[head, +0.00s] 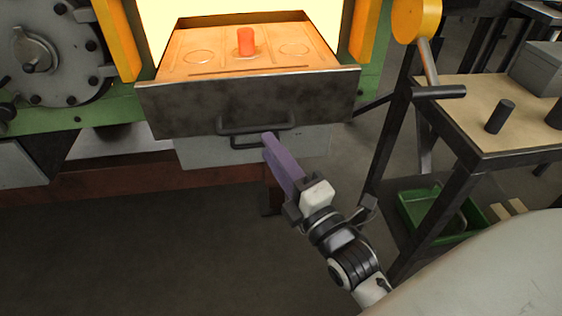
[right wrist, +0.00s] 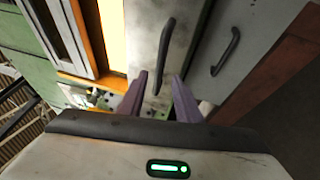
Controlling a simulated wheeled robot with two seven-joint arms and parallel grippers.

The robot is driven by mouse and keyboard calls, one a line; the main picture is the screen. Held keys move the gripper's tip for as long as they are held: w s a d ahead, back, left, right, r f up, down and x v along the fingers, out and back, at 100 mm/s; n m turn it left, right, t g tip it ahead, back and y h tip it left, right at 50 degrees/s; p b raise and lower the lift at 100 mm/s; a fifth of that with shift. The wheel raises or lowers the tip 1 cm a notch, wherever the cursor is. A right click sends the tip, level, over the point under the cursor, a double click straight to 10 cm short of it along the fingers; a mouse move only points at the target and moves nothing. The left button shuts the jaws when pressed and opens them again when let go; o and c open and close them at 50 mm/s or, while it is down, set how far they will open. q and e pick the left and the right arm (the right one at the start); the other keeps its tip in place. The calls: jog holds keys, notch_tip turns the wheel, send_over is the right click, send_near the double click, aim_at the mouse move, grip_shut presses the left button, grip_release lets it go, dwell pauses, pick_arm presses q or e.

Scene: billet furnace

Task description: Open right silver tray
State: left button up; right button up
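A grey, silver-looking tray front (head: 210,154) with a dark bar handle (head: 262,143) sits low under the furnace opening; it also shows in the right wrist view (right wrist: 255,48). Directly above it is a darker metal drawer front (head: 180,108) with its own handle (head: 240,129). My right gripper (head: 268,139) has purple fingers, with tips close to both handles in the head view. In the right wrist view the fingers (right wrist: 160,77) are apart and empty, with the upper drawer's handle (right wrist: 165,45) in line between them. Contact cannot be told. My left gripper is not in view.
The upper drawer is pulled out, with a glowing orange billet (head: 246,41) on its hot plate (head: 210,60). A bench (head: 470,125) with dark cylinders stands at right, a green bin (head: 415,212) beneath it. Floor at left is clear.

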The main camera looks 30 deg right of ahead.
jog(key=shift+s+f, duration=0.15)
jog(key=shift+s, duration=0.65)
jog(key=shift+s+f, duration=0.1)
jog(key=shift+s, duration=0.7)
